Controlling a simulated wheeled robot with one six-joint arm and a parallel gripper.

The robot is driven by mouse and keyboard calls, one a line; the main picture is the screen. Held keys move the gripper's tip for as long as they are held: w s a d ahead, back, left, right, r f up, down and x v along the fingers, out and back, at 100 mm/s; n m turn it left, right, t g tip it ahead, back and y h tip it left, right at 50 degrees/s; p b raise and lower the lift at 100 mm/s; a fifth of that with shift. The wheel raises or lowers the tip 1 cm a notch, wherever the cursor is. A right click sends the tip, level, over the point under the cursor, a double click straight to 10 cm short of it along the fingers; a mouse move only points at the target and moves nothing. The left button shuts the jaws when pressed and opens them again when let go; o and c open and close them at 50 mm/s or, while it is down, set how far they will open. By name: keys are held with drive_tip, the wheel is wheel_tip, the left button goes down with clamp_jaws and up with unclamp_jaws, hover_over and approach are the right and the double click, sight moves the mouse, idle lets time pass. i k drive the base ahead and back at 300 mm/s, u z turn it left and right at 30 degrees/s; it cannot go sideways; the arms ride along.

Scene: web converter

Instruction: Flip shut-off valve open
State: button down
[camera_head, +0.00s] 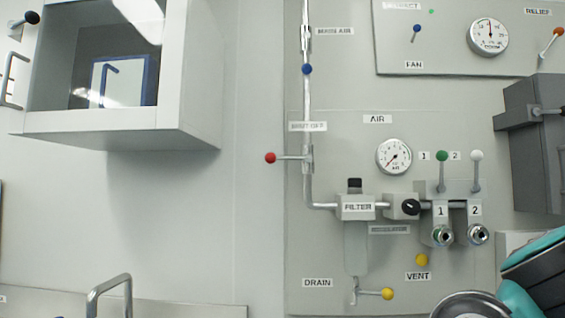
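The shut-off valve (307,158) sits on a vertical metal pipe, just below the label reading SHUT-OFF (308,126). Its lever ends in a red ball (270,158) and points left, level and crosswise to the pipe. Nothing touches the lever. Teal and dark parts, seemingly of my arm, show in the lower right corner. The fingertips of my gripper are not visible.
A MAIN AIR valve with a blue ball (307,69) is above on the same pipe. A gauge (394,156), filter (357,207) and yellow-ball drain lever (388,294) are nearby. A cabinet (120,75) juts out upper left. The wall left of the red ball is bare.

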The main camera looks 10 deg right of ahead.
sight(271, 158)
drive_tip(key=z, duration=1.95)
drive_tip(key=k, duration=1)
drive_tip(key=u, duration=1.9)
drive_tip(key=i, duration=1)
drive_tip(key=z, duration=0.05)
